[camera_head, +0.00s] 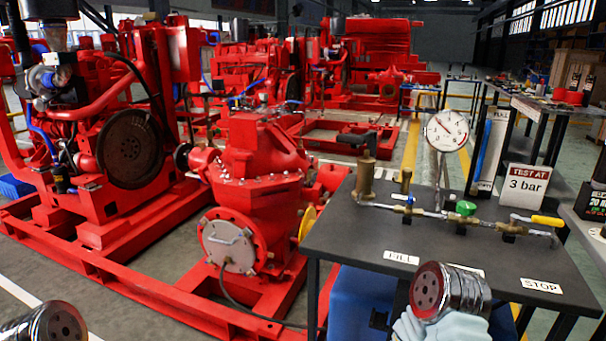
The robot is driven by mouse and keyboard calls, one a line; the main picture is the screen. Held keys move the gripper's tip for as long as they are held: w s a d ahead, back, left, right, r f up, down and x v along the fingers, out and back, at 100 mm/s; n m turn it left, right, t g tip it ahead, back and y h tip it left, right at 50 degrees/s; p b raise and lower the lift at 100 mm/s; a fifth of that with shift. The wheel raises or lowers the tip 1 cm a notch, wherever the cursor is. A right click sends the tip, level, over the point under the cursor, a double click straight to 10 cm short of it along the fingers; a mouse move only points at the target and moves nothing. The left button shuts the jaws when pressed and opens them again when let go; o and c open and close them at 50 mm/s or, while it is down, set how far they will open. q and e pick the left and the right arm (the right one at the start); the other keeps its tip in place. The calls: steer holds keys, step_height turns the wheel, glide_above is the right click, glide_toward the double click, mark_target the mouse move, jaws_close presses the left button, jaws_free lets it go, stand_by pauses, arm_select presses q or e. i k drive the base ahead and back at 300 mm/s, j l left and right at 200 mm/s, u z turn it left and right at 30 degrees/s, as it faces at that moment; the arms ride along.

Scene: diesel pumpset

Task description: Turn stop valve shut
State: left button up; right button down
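The stop valve sits at the right end of the brass and steel pipe line (430,213) on the dark bench top. Its lever, with a yellow grip (547,221), points right and lies roughly along the pipe. A white STOP label (541,286) is on the bench in front of it. A round white pressure gauge (447,130) stands above the line; its reading is too small to tell. A chrome and dark red part of my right arm shows at the bottom centre right, in front of the bench. A similar part of my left arm shows at the bottom left corner. No gripper fingers are visible.
The dark bench (452,262) also carries a hand pump (365,165), a green knob (466,208) and a FILL label (402,257). A "TEST AT 3 bar" sign (526,184) stands behind. A red pumpset (255,180) stands left of the bench.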

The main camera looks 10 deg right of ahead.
mark_target(538, 218)
steer(key=z, duration=1.7)
